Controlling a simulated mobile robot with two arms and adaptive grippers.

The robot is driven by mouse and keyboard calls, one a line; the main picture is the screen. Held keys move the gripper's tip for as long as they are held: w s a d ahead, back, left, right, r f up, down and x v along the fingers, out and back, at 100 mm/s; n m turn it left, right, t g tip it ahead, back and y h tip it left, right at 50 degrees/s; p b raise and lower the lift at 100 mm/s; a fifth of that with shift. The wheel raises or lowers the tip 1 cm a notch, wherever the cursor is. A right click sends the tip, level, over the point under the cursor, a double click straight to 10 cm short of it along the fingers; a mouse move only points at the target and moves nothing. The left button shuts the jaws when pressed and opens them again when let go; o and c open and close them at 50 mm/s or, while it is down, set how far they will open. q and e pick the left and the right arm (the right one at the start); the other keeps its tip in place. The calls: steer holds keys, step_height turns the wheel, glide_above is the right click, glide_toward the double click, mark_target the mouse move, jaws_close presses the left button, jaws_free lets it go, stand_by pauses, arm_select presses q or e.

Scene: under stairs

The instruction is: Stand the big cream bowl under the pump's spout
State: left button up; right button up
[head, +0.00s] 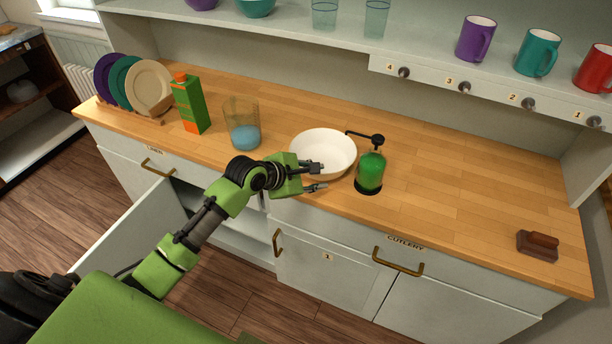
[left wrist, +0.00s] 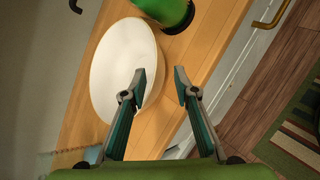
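The big cream bowl (head: 322,150) stands upright on the wooden counter, left of the green pump bottle (head: 371,170). The pump's black spout (head: 362,136) points left, over the bowl's right back rim. My left gripper (head: 322,179) is at the bowl's front edge with its fingers apart. In the left wrist view the bowl (left wrist: 122,65) lies ahead and to the left of the open fingers (left wrist: 160,83), one finger overlapping its near rim. I cannot tell whether that finger touches it. The bottle's green body (left wrist: 165,10) shows at the top. My right gripper is not in view.
A glass with blue contents (head: 242,130), a green carton (head: 190,104) and racked plates (head: 150,86) stand left of the bowl. A brown block (head: 538,245) lies at the right. A cabinet door (head: 130,225) stands open below. The counter right of the pump is mostly clear.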

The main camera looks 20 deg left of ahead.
arm_select(q)
steer(key=shift+v, duration=2.7)
steer(key=shift+d+f, duration=0.1)
